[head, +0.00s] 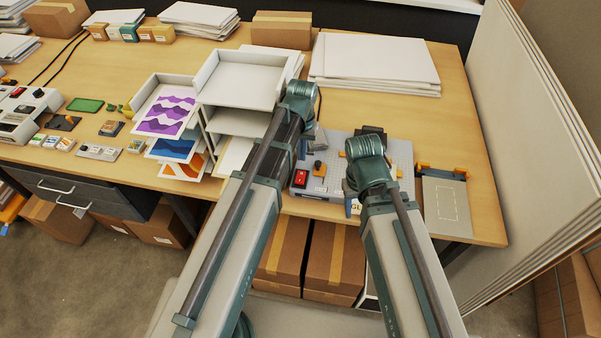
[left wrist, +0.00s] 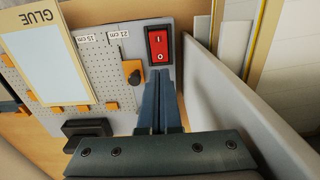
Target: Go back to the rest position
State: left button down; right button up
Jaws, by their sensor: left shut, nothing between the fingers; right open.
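The laminator is a grey pegboard-topped unit (head: 340,150) on the table, with a red switch (head: 300,178) and a black knob (head: 318,168) at its left. My left gripper (left wrist: 163,103) is shut and empty in the left wrist view, its fingertips pointing toward the red switch (left wrist: 158,46), with the knob (left wrist: 133,72) beside them. Whether they touch cannot be told. In the head view my left arm covers much of that gripper. My right gripper (head: 354,200) is open over the unit's front right, mostly hidden by its own wrist. A GLUE-marked panel (left wrist: 45,60) lies on the unit.
A stacked paper tray (head: 237,82) stands close left of my left arm, with printed sheets (head: 165,115) beside it. White boards (head: 375,62) lie behind. A grey plate (head: 446,205) lies at right, near tall leaning panels (head: 540,120). Cardboard boxes (head: 333,258) sit below the table.

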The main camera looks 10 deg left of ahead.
pick_arm(q)
jog(key=shift+s+f, duration=0.15)
jog(key=s+d+f+m+b, duration=0.2)
jog(key=s+d+b, duration=0.1)
jog(key=s, duration=0.4)
jog(key=s+d+f+m+y+b, duration=0.1)
jog(key=s+d+f+b, duration=0.2)
jog(key=s, duration=0.5)
jog(key=shift+s+f+m, duration=0.25)
jog(key=shift+s+m, duration=0.05)
jog(key=shift+m, duration=0.1)
